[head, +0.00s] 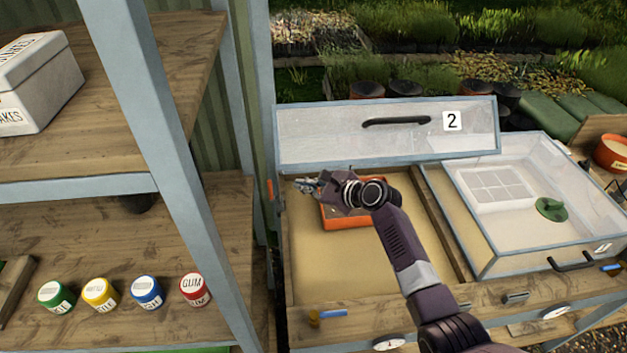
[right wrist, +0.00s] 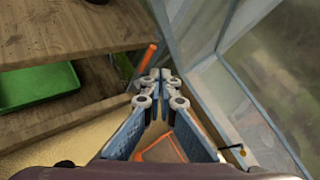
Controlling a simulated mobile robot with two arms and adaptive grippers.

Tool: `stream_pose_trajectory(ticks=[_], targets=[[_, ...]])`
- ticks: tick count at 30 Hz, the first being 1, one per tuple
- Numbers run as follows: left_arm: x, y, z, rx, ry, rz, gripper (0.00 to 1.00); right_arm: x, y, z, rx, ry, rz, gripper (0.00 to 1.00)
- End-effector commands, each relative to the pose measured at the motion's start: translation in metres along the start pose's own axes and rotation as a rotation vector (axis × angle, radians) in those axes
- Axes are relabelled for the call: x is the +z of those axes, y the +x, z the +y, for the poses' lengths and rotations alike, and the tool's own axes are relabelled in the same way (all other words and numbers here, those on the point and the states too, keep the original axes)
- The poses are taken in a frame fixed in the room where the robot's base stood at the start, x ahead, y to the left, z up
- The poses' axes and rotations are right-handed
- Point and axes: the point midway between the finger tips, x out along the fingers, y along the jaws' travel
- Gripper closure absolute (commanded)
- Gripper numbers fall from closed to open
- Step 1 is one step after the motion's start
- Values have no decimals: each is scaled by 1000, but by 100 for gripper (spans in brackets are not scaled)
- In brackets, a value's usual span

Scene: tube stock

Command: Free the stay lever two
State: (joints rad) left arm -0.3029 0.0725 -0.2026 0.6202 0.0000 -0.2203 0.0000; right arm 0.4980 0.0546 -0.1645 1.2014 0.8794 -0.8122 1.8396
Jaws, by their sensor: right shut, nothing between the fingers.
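The lid marked 2 (head: 385,133) stands raised at the back of the left cold frame. An orange lever (head: 270,190), which looks like its stay lever, sits at the frame's left side by the lid's lower left corner. In the right wrist view the orange lever (right wrist: 150,55) stands just beyond and slightly left of the fingertips; whether they touch it I cannot tell. My right gripper (head: 303,185) is shut and empty, above the frame's back left, just right of the lever. The fingers also show in the right wrist view (right wrist: 155,80). My left gripper is out of view.
An orange tray (head: 342,218) lies in the left frame under my right arm. The right cold frame (head: 528,203) has its glazed lid down. A grey shelf post (head: 170,165) and shelves with several labelled jars (head: 147,292) stand at left.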

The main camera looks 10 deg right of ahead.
Motion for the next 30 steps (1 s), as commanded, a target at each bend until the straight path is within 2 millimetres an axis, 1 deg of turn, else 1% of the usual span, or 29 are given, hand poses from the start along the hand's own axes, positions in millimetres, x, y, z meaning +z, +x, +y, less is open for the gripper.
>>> stream_pose_trajectory(ticks=[1,4,6,9,18,26,30], targets=[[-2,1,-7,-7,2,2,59,0,-8,-3,-3,-2,1,100],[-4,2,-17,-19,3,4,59,3,-21,-8,-3,-2,1,100],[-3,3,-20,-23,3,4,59,4,-28,-10,-2,-1,2,100],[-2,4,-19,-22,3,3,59,6,-34,-12,-2,-1,3,100],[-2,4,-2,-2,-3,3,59,8,-38,-13,-1,0,2,100],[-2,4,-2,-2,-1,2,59,8,-38,-13,-1,0,2,100],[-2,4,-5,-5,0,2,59,7,-38,-13,-1,0,2,100]])
